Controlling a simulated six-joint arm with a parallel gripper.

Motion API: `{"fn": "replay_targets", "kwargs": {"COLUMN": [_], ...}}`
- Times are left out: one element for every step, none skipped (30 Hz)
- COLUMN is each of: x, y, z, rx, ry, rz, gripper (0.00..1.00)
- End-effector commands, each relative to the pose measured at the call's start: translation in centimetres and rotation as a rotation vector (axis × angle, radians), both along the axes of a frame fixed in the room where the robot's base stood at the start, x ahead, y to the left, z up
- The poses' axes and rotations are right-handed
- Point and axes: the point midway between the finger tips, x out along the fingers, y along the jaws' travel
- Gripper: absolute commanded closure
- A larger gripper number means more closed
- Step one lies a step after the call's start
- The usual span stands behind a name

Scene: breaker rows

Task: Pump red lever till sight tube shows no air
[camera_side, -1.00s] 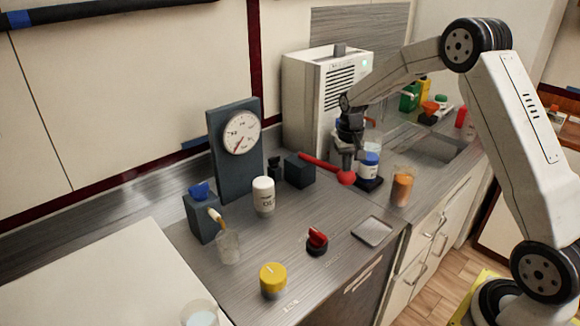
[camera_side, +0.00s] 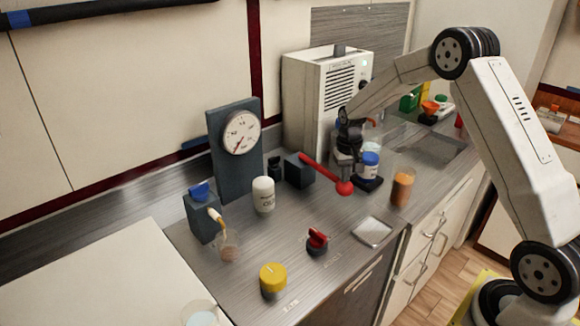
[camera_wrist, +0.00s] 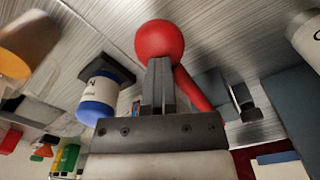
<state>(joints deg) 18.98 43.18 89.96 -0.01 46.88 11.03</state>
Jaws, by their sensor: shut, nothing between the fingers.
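The red lever (camera_side: 322,174) slopes down from a dark block (camera_side: 299,170) to a red ball knob. The lever also shows in the wrist view (camera_wrist: 193,90), its ball at the fingertips. My gripper (camera_side: 346,172) is shut and empty, with its fingertips at the ball from behind and above; I cannot tell if they touch. The two fingers (camera_wrist: 158,62) lie together in the wrist view. A short pale amber tube (camera_side: 216,216) slopes from a dark block with a blue handle (camera_side: 200,191) to a clear beaker (camera_side: 228,246) with brownish contents. Air in the tube cannot be made out.
A gauge (camera_side: 241,132) stands on a dark panel. A white bottle (camera_side: 263,194), red knob (camera_side: 317,240), yellow knob (camera_side: 273,279) and grey plate (camera_side: 373,231) are on the counter. A blue-lidded jar (camera_side: 368,165) and orange jar (camera_side: 402,188) stand right of the lever.

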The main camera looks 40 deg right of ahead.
Motion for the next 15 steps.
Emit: {"fn": "replay_targets", "kwargs": {"x": [0.11, 0.11, 0.11, 0.11, 0.1, 0.1, 0.11, 0.11, 0.1, 0.1, 0.1, 0.09, 0.09, 0.09, 0.1], "y": [0.03, 0.03, 0.03, 0.03, 0.03, 0.03, 0.03, 0.03, 0.03, 0.03, 0.03, 0.03, 0.03, 0.03, 0.03], "z": [-0.2, -0.3, -0.43, -0.53, -0.63, -0.77, -0.69, -0.68, -0.68, -0.68, -0.68, -0.67, -0.66, -0.62, -0.55], "rx": [-0.001, -0.001, -0.001, -0.001, -0.001, -0.001, -0.001, -0.001, -0.001, -0.001, -0.001, -0.001, -0.001, -0.001, -0.001], "ry": [-0.003, -0.004, -0.004, -0.004, -0.004, -0.003, -0.004, -0.004, -0.004, -0.004, -0.004, -0.003, -0.003, -0.003, -0.003], "rz": [0.0, 0.0, 0.0, 0.0, 0.0, 0.0, 0.0, 0.0, 0.0, 0.0, 0.0, 0.0, 0.0, 0.0, 0.0], "gripper": [1.0, 1.0, 1.0, 1.0, 1.0, 1.0, 1.0, 1.0, 1.0, 1.0, 1.0, 1.0, 1.0, 1.0, 1.0]}}
